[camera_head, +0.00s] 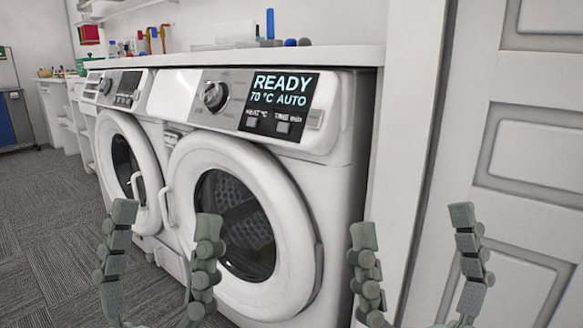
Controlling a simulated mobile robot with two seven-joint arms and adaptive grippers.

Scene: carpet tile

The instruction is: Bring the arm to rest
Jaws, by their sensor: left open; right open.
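My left gripper (166,222) is open and empty at the lower left, its two grey fingers raised in front of the white washing machines. My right gripper (412,226) is open and empty at the lower right, with one finger before the machine's right edge and the other before the white door. The arms behind the grippers are mostly below the frame, so their pose cannot be seen. Neither gripper holds anything.
A front-loading machine (190,230) with a shut round door and a display reading READY stands close ahead. A second machine (108,150) stands to its left. A panelled door (510,110) fills the right. Grey carpet (45,220) is clear at left.

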